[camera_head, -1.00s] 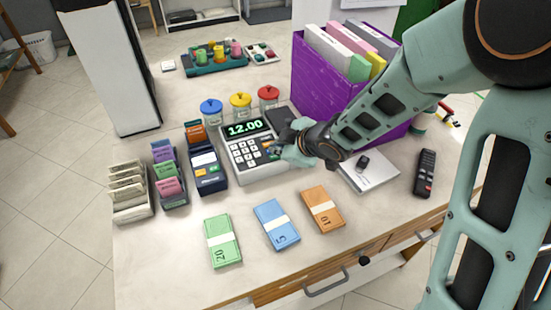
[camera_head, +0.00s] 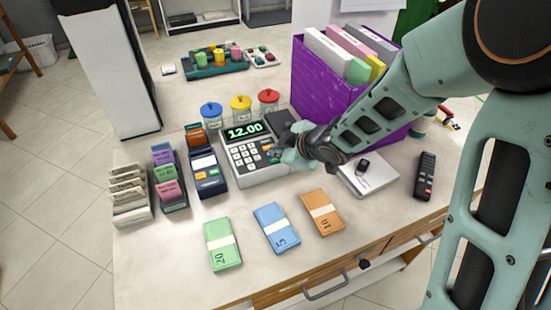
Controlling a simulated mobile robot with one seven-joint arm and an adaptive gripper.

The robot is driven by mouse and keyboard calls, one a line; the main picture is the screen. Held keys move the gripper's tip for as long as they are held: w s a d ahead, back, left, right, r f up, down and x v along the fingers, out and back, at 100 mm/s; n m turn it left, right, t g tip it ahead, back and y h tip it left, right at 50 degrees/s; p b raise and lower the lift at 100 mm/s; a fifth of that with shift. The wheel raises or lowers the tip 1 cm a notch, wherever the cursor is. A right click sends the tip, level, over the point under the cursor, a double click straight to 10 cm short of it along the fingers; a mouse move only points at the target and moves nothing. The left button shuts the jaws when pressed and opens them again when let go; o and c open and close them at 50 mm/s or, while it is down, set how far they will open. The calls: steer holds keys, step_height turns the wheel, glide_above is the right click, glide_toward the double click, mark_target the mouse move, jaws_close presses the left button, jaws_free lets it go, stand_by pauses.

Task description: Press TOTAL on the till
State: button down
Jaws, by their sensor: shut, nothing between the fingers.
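The till (camera_head: 245,172) stands in the middle of the counter, with a grey body, white number keys and coloured keys at its right side. Its display (camera_head: 243,131) reads 12.00 in green. My gripper (camera_head: 276,154) is shut and empty, at the right side of the till's keypad, over or beside the coloured keys. It hides part of that key column. An orange key (camera_head: 267,145) shows just above it. The key labels are too small to read, and I cannot tell whether the fingertips touch a key.
A card terminal (camera_head: 206,172) stands left of the till, beside card racks (camera_head: 168,180). Green (camera_head: 222,244), blue (camera_head: 271,226) and orange (camera_head: 322,212) banknote bundles lie in front. A purple file box (camera_head: 318,85) stands behind my arm. Lidded jars (camera_head: 240,108) stand behind the till.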

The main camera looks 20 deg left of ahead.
mark_target(277, 161)
steer(key=shift+f, duration=0.1)
steer(key=shift+f+b, duration=0.35)
steer(key=shift+b, duration=0.05)
steer(key=shift+f+b, duration=0.35)
steer(key=shift+f, duration=0.05)
stand_by(0.6)
steer(key=shift+r, duration=0.15)
steer(key=shift+r+p, duration=0.65)
steer(key=shift+p, duration=0.15)
steer(key=shift+r, duration=0.1)
step_height(277, 161, up, 5)
steer(key=p, duration=0.5)
stand_by(0.5)
